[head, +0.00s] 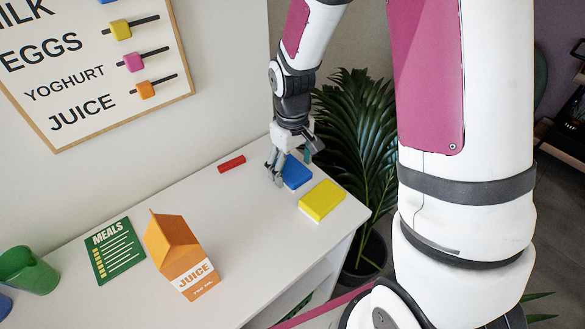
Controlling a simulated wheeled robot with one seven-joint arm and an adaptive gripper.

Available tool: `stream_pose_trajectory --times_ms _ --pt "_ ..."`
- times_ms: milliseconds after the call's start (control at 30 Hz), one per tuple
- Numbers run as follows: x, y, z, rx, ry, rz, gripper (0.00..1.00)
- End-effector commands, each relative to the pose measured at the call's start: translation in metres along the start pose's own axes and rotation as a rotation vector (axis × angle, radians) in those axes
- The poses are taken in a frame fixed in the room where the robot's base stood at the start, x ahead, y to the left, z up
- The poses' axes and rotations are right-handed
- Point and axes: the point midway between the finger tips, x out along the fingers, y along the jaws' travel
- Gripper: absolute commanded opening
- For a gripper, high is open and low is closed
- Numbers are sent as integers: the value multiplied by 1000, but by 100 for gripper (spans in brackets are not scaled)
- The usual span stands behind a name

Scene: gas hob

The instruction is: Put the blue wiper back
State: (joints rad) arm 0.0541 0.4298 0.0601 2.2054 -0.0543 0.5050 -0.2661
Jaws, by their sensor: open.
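The blue wiper (297,174) looks like a flat blue block lying on the white cabinet top (240,215), towards its far right end. My gripper (293,165) is over the blue wiper, pointing down with its fingers apart. One finger shows at the wiper's left side and the other above its far right part. The gripper covers part of the wiper. I cannot tell whether the fingers touch it.
A yellow block (321,200) lies close to the right, and a red stick (231,164) to the left. A juice carton (181,255), green meals card (115,250) and green cup (27,270) stand or lie further left. A list board (90,65) hangs behind; a plant (355,125) is beyond the right edge.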

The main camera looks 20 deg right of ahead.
Motion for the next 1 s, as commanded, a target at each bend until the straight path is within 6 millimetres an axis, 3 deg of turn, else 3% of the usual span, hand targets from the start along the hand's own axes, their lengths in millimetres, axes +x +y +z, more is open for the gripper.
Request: stream_pose_trajectory --times_ms 400,600,800,867,1000 --pt "-84 0 0 0 4 2 73" --pt "-105 0 0 -1 1 1 73" --pt "-112 0 2 2 3 2 73" --pt "-118 -2 6 8 8 5 73" --pt "-150 -8 29 43 36 22 73"
